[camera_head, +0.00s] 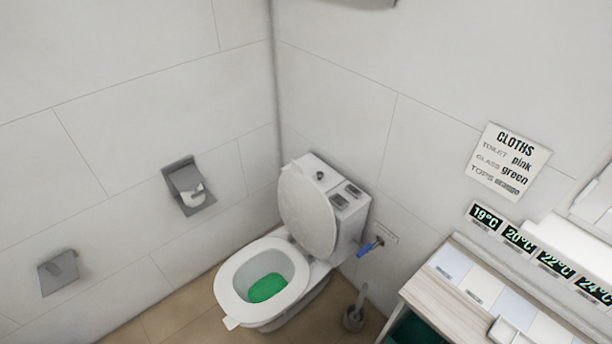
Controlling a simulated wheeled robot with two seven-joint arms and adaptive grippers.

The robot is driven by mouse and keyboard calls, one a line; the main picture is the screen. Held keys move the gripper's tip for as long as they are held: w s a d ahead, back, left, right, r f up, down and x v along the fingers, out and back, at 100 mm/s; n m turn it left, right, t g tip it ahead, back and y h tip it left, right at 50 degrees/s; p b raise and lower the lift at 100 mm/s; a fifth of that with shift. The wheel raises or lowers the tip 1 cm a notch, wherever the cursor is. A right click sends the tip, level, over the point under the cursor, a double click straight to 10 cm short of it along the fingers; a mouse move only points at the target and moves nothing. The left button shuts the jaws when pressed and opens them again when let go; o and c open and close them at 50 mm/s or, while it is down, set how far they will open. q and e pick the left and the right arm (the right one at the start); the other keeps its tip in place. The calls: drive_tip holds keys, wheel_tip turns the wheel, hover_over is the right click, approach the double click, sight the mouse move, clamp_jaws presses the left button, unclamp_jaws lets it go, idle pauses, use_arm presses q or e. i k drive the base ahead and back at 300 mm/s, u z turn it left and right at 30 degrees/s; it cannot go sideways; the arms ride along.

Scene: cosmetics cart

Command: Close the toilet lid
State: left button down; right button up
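The white toilet (275,318) stands in the corner between two tiled walls. Its lid (307,212) is raised and leans back against the cistern (351,213). The seat (227,289) is down around the bowl, with a small tab at its front edge. Something green (267,287) lies inside the bowl. Neither of my grippers shows in the head view.
A wooden-topped cart or counter (437,301) stands at the lower right, near the toilet. A toilet brush holder (353,318) is on the floor between them. A paper holder (188,187) and a grey wall fixture (58,272) are on the left wall. A blue-handled valve (370,246) sits beside the cistern.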

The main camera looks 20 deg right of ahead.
sight(306, 212)
drive_tip(key=u, duration=0.05)
drive_tip(key=k, duration=0.35)
drive_tip(key=z, duration=0.95)
drive_tip(key=i, duration=0.75)
drive_tip(key=z, duration=0.75)
